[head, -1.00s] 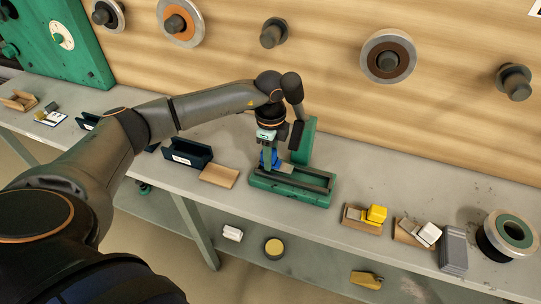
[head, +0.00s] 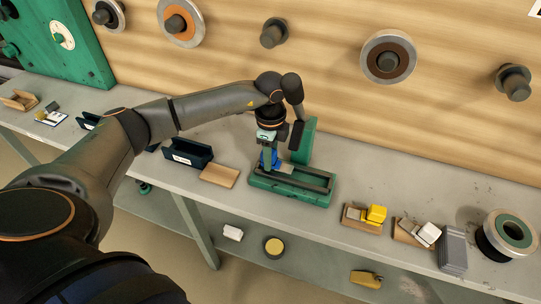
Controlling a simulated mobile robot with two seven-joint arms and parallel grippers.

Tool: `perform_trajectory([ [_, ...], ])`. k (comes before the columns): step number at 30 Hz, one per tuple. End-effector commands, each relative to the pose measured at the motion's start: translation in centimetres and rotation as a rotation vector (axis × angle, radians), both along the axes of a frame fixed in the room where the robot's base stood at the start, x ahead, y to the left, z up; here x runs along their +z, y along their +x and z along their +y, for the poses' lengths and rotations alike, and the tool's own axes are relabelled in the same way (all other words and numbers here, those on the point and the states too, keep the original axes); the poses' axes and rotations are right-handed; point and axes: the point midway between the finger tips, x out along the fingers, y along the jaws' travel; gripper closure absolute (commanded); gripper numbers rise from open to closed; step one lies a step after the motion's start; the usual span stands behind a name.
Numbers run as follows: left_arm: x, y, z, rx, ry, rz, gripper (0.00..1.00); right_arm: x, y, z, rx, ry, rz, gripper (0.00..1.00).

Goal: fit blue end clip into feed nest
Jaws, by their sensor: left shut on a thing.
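The blue end clip (head: 275,162) shows as a small patch of blue at the tip of my left gripper (head: 269,157). My left gripper points down and is shut on it. The clip is low, at the left end of the green fixture (head: 292,188) with its dark channel, which I take to be the feed nest. Fingers and clip are small here, so I cannot tell whether the clip is seated or just above the fixture. My right gripper is not in view.
Left of the fixture lie a wooden block (head: 219,174) and a dark open bin (head: 187,153). To the right are a wooden tray with a yellow piece (head: 376,213), a tray with a white piece (head: 428,233), grey plates (head: 453,249) and a reel (head: 511,234). A pegboard wall stands behind.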

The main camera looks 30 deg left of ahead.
Motion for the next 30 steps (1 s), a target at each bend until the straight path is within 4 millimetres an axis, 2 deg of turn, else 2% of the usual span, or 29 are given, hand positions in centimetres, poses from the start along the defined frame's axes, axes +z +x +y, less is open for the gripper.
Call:
perform_trajectory([
  [16, -1.2, 0.0, 0.0, 0.0, 0.0, 0.0, 1.0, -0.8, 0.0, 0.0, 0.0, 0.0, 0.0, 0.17],
  [30, -0.9, 0.0, 0.0, 0.0, 0.0, 0.001, 1.0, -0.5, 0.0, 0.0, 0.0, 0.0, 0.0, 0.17],
])
